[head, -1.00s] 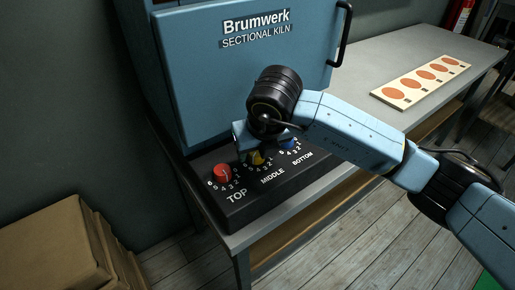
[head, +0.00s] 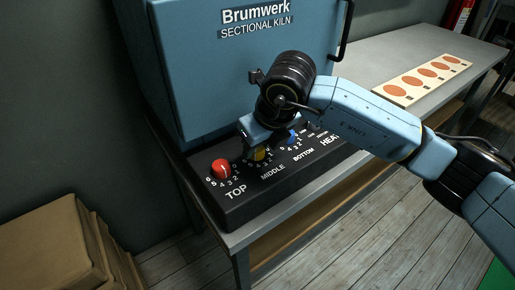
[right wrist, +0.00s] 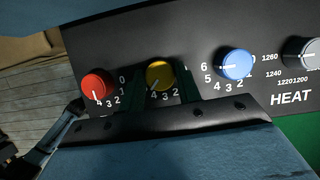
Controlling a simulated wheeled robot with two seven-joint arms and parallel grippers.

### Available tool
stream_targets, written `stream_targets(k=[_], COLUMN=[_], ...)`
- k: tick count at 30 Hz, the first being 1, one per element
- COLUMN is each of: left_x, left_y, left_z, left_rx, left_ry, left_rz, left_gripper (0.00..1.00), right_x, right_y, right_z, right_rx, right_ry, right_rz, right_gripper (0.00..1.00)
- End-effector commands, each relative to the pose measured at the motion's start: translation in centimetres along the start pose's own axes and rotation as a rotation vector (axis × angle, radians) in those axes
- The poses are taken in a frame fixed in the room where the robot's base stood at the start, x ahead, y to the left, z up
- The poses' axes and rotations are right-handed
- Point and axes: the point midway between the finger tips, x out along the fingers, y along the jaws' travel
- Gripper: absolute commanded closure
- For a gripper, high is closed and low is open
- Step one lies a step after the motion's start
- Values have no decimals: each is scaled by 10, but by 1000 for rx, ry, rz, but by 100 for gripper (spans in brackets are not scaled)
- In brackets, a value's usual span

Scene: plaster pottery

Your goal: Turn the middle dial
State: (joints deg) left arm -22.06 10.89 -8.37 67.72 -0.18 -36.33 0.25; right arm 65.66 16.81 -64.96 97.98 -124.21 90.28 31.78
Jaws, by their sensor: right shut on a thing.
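The middle dial (head: 259,154) is yellow and sits on the black control panel (head: 232,207) below the blue kiln. The head view shows it partly hidden by my right gripper (head: 255,150). In the right wrist view the yellow dial (right wrist: 160,75) is between the two dark fingers of the right gripper (right wrist: 160,85), which is shut on it. Its white pointer line is toward the lower left, near the 4. My left gripper is in neither view.
The red TOP dial (head: 222,168) stands close to the left of the fingers, the blue BOTTOM dial (head: 291,138) close to the right. A grey HEAT dial (right wrist: 302,51) is farther right. A sample board (head: 421,80) lies on the bench. Cardboard boxes (head: 50,245) are at lower left.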

Motion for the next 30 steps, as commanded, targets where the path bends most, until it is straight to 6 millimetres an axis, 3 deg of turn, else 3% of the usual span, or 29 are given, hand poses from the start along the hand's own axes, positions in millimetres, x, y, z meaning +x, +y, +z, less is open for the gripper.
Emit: stream_targets(k=[3, 12, 30], left_x=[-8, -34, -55], left_y=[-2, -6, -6], left_z=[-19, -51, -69], left_rx=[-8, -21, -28], left_ry=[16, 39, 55], left_rz=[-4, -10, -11], left_gripper=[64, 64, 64], right_x=[2, 1, 0], right_y=[-2, -3, -4], right_z=[0, 1, 2], right_rx=[-100, -359, -680], right_ry=[-2, -2, -1], right_rz=[39, 147, 281], right_gripper=[89, 89, 89])
